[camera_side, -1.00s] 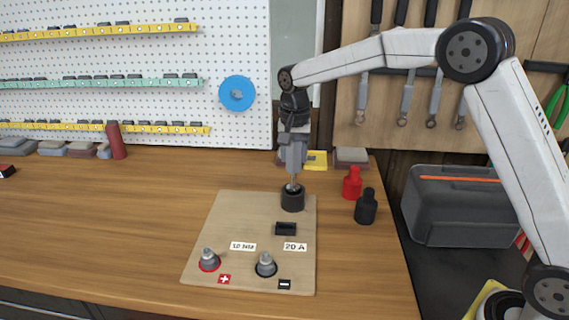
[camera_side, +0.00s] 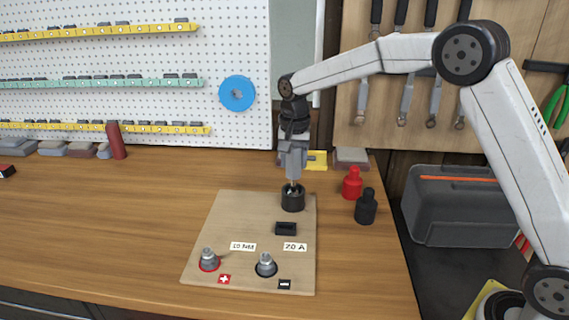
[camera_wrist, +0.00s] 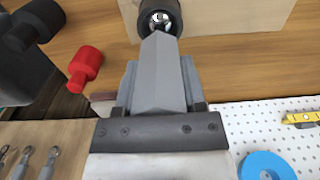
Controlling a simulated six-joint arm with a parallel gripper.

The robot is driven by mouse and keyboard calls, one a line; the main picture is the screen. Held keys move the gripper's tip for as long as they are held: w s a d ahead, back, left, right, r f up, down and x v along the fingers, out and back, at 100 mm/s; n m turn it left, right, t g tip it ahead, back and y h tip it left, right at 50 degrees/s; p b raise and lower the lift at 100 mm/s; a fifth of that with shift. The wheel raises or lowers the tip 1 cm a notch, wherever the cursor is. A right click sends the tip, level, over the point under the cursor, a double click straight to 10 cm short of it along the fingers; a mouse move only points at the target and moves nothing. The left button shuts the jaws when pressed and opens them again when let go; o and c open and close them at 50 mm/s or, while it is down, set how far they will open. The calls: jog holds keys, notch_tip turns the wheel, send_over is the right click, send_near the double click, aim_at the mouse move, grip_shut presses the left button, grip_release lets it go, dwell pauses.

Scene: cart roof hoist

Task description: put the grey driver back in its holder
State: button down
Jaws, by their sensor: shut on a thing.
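My gripper (camera_side: 293,155) is shut on the grey driver (camera_side: 294,165), which hangs with its tip down. In the wrist view the driver (camera_wrist: 162,75) lies between the jaws of my gripper (camera_wrist: 160,95). The black round holder (camera_side: 293,198) stands at the back right of the wooden board. The driver's shiny lower end is at the holder's mouth. In the wrist view the holder (camera_wrist: 160,16) shows just beyond the driver's end. How deep the tip sits in the holder is hidden.
The wooden board (camera_side: 240,212) also carries two metal terminals (camera_side: 208,260) (camera_side: 265,264) and a small black block (camera_side: 285,229). A red cap (camera_side: 352,183) and a black cap (camera_side: 366,206) stand close to the right of the holder.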

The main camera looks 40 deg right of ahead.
jog(key=shift+c, duration=0.4)
grip_release()
jog(key=shift+f, duration=0.1)
jog(key=shift+r, duration=3.95)
jog(key=shift+s, duration=0.1)
jog(key=shift+s+a+f+n+t, duration=0.2)
jog(key=shift+s+f+n, duration=0.15)
jog(key=shift+s, duration=0.1)
jog(key=shift+s+a+f+n+t, duration=0.15)
jog(key=shift+s+f+n+t, duration=0.1)
jog(key=shift+s+n, duration=0.15)
jog(key=s+f+n, duration=0.2)
jog(key=s+f, duration=0.2)
jog(key=s, duration=0.3)
jog(key=s+d+f+n+t, duration=0.1)
jog(key=s+f+n, duration=0.2)
jog(key=s+f, duration=0.2)
jog(key=s+d+f+n, duration=0.1)
jog(key=s+f, duration=0.3)
jog(key=s, duration=0.6)
jog(key=shift+s+d+f+n+t, duration=0.1)
jog(key=shift+s+f+n+t, duration=0.2)
jog(key=shift+n, duration=0.45)
